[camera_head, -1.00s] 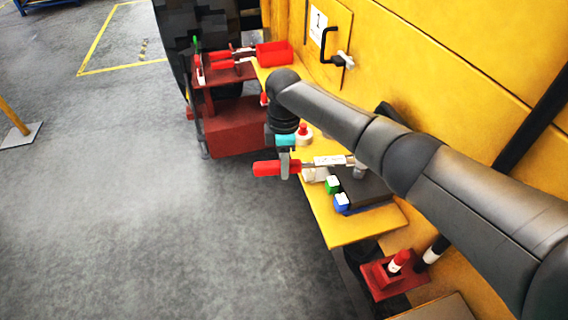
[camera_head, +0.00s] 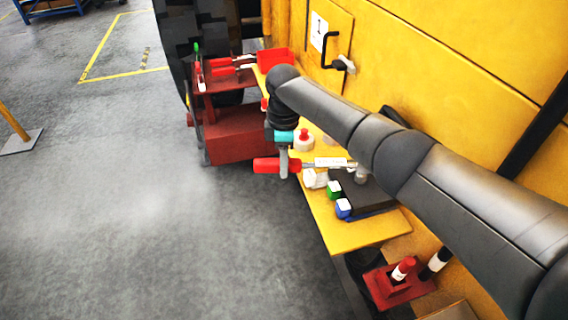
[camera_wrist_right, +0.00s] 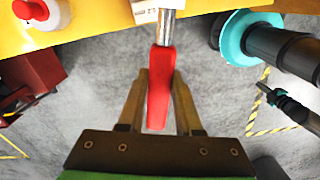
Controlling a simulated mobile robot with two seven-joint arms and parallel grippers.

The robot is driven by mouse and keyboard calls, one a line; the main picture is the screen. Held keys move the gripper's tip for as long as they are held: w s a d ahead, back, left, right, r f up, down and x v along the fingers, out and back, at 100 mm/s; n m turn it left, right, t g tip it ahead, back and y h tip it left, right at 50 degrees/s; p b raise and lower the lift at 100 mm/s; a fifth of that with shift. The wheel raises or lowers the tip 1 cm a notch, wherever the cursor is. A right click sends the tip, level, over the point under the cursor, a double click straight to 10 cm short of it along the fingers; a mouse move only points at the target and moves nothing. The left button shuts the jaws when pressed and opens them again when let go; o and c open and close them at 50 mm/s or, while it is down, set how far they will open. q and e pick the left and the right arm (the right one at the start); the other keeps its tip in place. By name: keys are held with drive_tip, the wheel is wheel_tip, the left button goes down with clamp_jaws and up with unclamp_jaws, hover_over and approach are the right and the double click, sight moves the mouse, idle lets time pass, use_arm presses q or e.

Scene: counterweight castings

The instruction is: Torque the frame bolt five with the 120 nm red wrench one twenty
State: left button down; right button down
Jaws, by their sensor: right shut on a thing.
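The wrench has a red handle (camera_head: 266,166), a metal shaft and a white label (camera_head: 331,162). It lies level above the yellow bench (camera_head: 345,235), its head end close to a dark block (camera_head: 372,202). My right gripper (camera_head: 284,165) is shut on the red handle. In the right wrist view, the gripper fingers (camera_wrist_right: 159,88) stand on both sides of the red handle (camera_wrist_right: 160,62). The wrench's far end is partly hidden by my right forearm, so I cannot tell whether it sits on a bolt. I cannot pick out bolt five. My left gripper is not in view.
A white pot with a red top (camera_head: 304,141) stands behind the wrench. A red tray (camera_head: 275,59) and a red cart (camera_head: 238,135) are farther back.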

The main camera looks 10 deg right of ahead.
drive_tip(key=shift+w+r, duration=0.1)
drive_tip(key=shift+w, duration=0.05)
drive_tip(key=shift+w+d+m+b, duration=0.25)
drive_tip(key=shift+w+m+b, duration=0.25)
drive_tip(key=shift+w+b, duration=0.65)
drive_tip(key=shift+s, duration=0.25)
drive_tip(key=shift+b, duration=0.4)
drive_tip(key=shift+w+d+m+b, duration=0.25)
drive_tip(key=shift+w+b, duration=0.2)
drive_tip(key=shift+b, duration=0.3)
drive_tip(key=shift+s+a+n+p, duration=0.3)
drive_tip(key=shift+s+n+p, duration=0.45)
drive_tip(key=shift+p, duration=1.45)
drive_tip(key=shift+s+p, duration=0.4)
